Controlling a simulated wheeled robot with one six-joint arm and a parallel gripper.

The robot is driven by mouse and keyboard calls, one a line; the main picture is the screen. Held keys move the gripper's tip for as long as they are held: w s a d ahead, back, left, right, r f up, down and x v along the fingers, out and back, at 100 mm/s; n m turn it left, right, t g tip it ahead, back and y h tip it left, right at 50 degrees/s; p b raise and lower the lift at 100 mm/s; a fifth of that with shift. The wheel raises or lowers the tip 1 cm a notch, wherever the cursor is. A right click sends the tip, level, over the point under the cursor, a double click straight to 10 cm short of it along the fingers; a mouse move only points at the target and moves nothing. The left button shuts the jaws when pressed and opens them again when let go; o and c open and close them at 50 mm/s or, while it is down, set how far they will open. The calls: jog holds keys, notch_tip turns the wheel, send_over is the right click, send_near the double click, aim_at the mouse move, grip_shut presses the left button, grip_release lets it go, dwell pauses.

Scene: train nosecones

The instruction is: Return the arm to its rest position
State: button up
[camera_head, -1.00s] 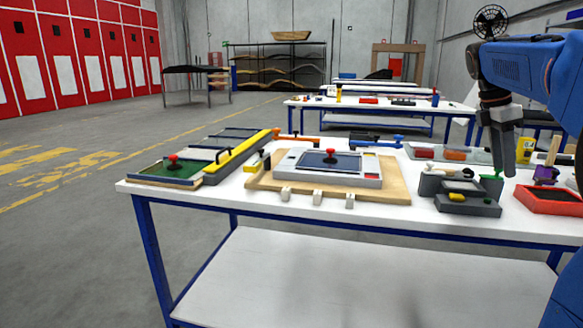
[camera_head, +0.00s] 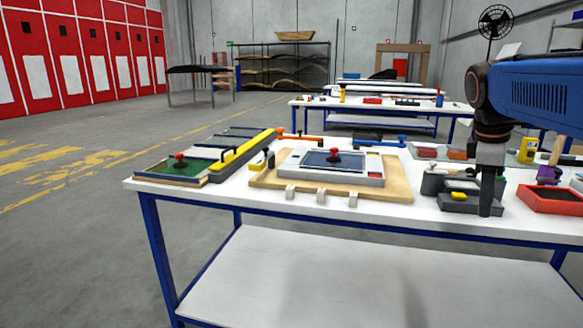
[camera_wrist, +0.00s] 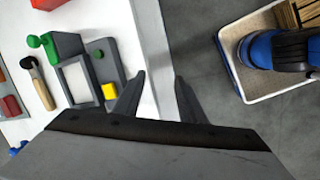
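My arm reaches in from the right in the head view. My gripper (camera_head: 487,213) points down, in front of the grey block fixture (camera_head: 447,187) at the right part of the near table (camera_head: 235,214). In the wrist view my gripper (camera_wrist: 160,88) has its two dark fingers apart, with nothing between them but the white table edge and grey floor beyond. The grey fixture (camera_wrist: 105,62), with a yellow piece (camera_wrist: 109,91) and green knobs, lies left of the fingers.
A wooden board with a white-framed panel (camera_head: 330,166) lies at the table's middle. A red tray (camera_head: 550,197) is at the right. Another table (camera_head: 380,106) stands behind. The floor at left is clear.

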jog(key=s+a+f+m+t+y, duration=0.1)
jog(key=s+a+f+m, duration=0.4)
jog(key=s+a+f, duration=0.2)
jog(key=s+a+f+m+t+y, duration=0.1)
jog(key=s+a+f+m, duration=0.4)
jog(key=s+f, duration=0.6)
notch_tip(320, 180, down, 2)
jog(key=shift+s+a+f+m+t+y, duration=0.15)
jog(key=shift+a+m+t+y, duration=0.2)
jog(key=shift+a+t, duration=0.65)
jog(key=shift+a, duration=0.2)
